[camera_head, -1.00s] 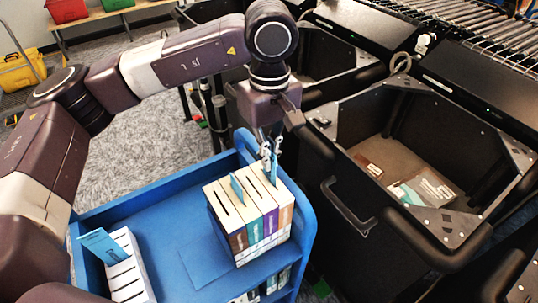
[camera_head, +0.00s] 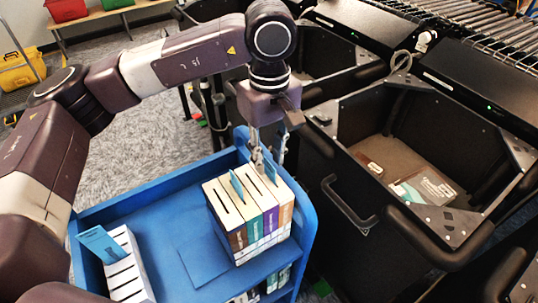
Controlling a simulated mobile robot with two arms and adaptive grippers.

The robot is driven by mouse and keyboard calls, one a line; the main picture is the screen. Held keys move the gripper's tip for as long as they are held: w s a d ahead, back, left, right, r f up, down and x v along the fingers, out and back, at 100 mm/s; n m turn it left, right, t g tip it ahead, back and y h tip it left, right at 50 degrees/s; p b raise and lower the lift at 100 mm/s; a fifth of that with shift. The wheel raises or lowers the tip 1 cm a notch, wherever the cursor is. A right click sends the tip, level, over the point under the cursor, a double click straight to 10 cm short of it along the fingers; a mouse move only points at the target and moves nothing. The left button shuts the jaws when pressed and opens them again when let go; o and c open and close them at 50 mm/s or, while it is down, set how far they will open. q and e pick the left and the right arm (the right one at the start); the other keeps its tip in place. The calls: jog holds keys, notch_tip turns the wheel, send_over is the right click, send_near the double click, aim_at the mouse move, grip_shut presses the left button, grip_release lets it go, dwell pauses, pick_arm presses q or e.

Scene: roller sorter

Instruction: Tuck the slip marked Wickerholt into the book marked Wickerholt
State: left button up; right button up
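Several books (camera_head: 250,222) stand in a block on the blue cart, with slotted white tops and brown, teal, purple and orange spines. Their printed names are too small to read. A blue slip (camera_head: 270,171) stands upright in a slot toward the back right of the block. Another blue slip (camera_head: 237,184) stands in a slot further left. My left gripper (camera_head: 269,156) is just above the back-right slip, its fingers spread on either side of it, apparently not gripping. My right gripper is not in view.
A white slotted rack (camera_head: 125,262) with a tilted blue slip (camera_head: 100,243) stands at the left of the blue cart (camera_head: 180,215). A black bin (camera_head: 345,235) with flat items stands close on the right.

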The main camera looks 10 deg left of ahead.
pick_arm(q)
notch_tip(320, 180, up, 21)
jog(key=p, duration=0.8)
jog(key=shift+w, duration=0.1)
dwell(0.4)
